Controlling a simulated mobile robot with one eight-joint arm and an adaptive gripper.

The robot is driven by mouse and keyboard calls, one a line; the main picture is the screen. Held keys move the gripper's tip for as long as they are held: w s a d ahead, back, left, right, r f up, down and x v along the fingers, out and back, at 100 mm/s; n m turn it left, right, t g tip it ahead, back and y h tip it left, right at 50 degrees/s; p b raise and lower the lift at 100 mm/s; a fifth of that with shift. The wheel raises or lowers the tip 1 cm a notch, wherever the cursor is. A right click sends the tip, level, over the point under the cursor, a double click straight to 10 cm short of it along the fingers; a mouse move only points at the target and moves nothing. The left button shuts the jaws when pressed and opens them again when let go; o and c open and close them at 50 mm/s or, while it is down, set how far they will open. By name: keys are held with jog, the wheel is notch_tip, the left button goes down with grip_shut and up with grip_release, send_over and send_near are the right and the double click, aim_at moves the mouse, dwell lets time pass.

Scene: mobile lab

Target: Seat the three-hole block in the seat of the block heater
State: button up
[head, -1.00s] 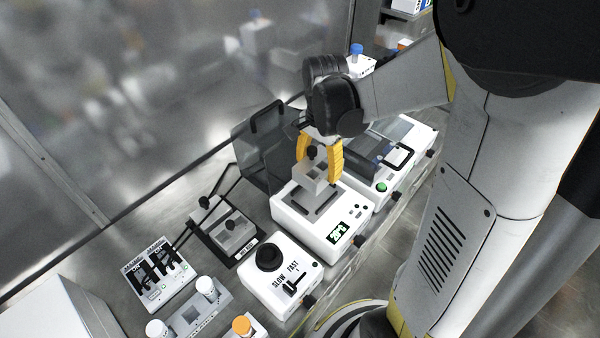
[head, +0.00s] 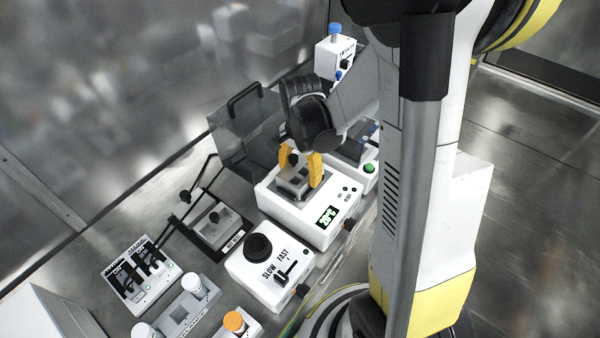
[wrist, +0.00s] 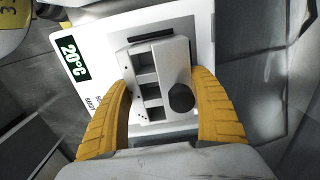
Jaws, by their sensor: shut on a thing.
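The three-hole block (head: 293,179) is a grey block held over the seat of the white block heater (head: 328,236). In the wrist view the block (wrist: 176,62) shows a row of three square holes and a black knob on one side. My gripper (head: 299,173) points down with its yellow fingers closed on the block's two sides; it also shows in the wrist view (wrist: 161,82). The dark seat (wrist: 165,34) shows past the block's far end. The block's underside is hidden, so I cannot tell whether it touches the seat. The heater display reads 20°C.
A white box with a black dial and SLOW/FAST slider (head: 262,275) stands in front of the heater. A clear hinged cover (head: 245,130) stands behind it. Another instrument with a green button (head: 369,168) is close on the right.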

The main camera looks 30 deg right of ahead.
jog(key=shift+f, duration=0.15)
jog(key=o, duration=1.4)
jog(key=shift+o, duration=0.2)
notch_tip(320, 180, up, 12)
jog(key=p, duration=0.4)
jog(key=s+a+r+n+t, duration=0.7)
jog(key=s+a+r+n, duration=0.2)
jog(key=n, duration=0.4)
jog(key=shift+r+n, duration=0.3)
jog(key=shift+r, duration=0.05)
